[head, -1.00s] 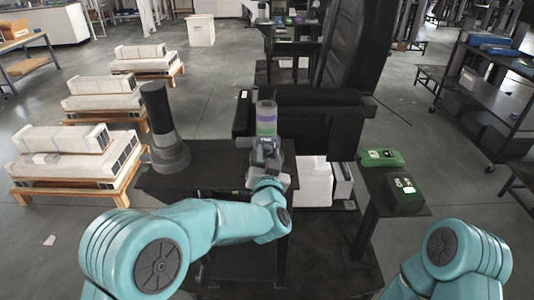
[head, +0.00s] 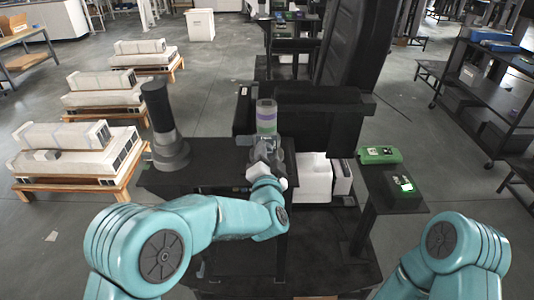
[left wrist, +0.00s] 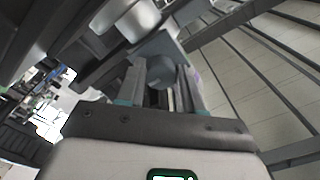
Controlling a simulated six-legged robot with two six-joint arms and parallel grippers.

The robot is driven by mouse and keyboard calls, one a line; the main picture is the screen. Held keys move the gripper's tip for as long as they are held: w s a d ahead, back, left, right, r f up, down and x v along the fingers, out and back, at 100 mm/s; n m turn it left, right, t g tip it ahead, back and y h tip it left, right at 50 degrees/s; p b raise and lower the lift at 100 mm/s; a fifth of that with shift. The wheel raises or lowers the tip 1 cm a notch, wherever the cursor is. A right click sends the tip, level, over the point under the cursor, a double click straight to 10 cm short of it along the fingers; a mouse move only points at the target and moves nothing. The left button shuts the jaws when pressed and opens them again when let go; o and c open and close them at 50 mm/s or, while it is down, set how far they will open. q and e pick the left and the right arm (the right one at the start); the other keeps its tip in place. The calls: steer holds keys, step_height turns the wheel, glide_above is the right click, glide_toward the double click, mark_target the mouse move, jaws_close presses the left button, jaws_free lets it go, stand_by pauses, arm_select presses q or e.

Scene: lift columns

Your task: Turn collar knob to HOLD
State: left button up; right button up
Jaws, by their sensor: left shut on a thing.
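The knob's marks, including HOLD, cannot be read. In the head view the wrist hides most of the knob. Only the right arm's teal upper part shows at the lower right; its gripper is out of view.
A dark cylinder on a grey base (head: 165,130) stands left of my left gripper on the bench. A green device (head: 379,155) and a black box with a lit green display (head: 401,187) sit to the right. White crates (head: 316,180) stand below.

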arm_select(q)
steer(key=o, duration=1)
steer(key=shift+o, duration=0.2)
steer(key=s+b, duration=0.2)
steer(key=s, duration=1.4)
steer(key=shift+s+f, duration=0.2)
steer(key=shift+f, duration=0.1)
